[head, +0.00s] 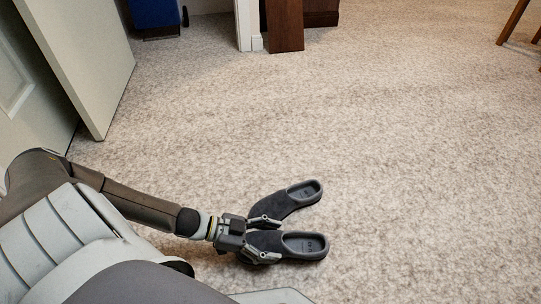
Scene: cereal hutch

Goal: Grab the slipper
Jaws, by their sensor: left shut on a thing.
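Two dark grey slippers lie side by side on the carpet at the lower middle of the head view. The nearer slipper (290,244) points its toe left, and its open heel faces right. The farther slipper (285,203) lies just behind it, angled up to the right. My left gripper (266,238) is at the toe end of the nearer slipper, with one finger on each side of it. It is shut on that slipper. The far finger sits between the two slippers, close to the farther one. My right gripper is out of view.
Beige carpet (400,150) is open and clear to the right and ahead. An open white door (85,55) stands at the upper left. A blue object (155,14), a brown wooden piece (284,25) and a wooden furniture leg (513,21) stand along the top.

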